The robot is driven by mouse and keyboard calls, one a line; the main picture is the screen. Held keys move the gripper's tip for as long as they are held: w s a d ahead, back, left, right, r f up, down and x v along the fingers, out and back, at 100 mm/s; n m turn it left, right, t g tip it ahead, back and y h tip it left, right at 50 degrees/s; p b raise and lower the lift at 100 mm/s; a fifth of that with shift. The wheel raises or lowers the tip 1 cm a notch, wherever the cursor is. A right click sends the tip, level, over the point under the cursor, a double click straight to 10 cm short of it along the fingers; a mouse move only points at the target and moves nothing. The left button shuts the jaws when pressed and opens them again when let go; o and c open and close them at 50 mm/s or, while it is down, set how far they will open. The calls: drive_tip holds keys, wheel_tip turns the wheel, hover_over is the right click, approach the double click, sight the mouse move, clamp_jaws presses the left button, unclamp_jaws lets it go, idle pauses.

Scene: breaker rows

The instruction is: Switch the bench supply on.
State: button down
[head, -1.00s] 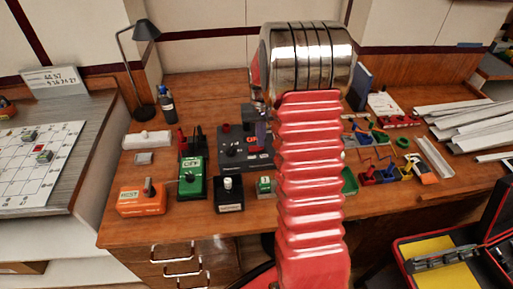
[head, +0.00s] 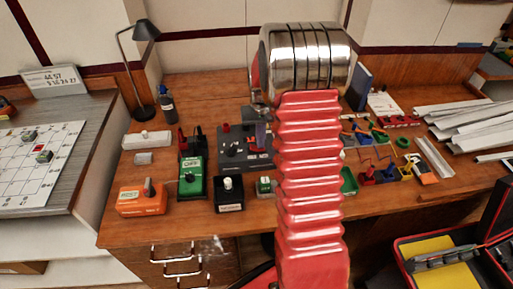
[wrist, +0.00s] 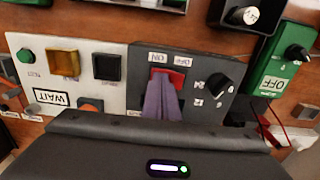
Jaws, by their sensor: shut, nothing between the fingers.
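The bench supply appears to be the dark grey panel (wrist: 205,112) in the wrist view, with a red rocker switch (wrist: 177,77) and a black knob (wrist: 220,83). Upside-down ON and OFF labels sit beside the rocker. In the head view it is the dark grey box (head: 232,158) left of my arm. My gripper (wrist: 161,82) is shut and empty, its purple-grey fingers reaching over the rocker. They cover much of it, so I cannot tell its position or whether they touch it. In the head view my gripper (head: 261,134) is partly hidden by my wrist.
A white panel with an amber button (wrist: 62,63) adjoins the supply in the wrist view. A green box marked OFF (head: 192,177), an orange box (head: 142,199) and a black box (head: 229,193) stand nearby.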

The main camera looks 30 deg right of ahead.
wheel_tip(320, 180, up, 7)
idle(1.1)
drive_tip(key=shift+w, duration=0.1)
idle(0.4)
drive_tip(key=s+a+r+n+t, duration=0.2)
drive_tip(key=s+a+r, duration=0.5)
drive_tip(key=s+a, duration=0.4)
drive_tip(key=s+a+r+n+t, duration=0.3)
drive_tip(key=s+a+r, duration=0.4)
drive_tip(key=s+a, duration=0.5)
drive_tip(key=shift+s+a+t, duration=0.2)
drive_tip(key=shift+a+t, duration=0.1)
drive_tip(key=shift+a, duration=0.85)
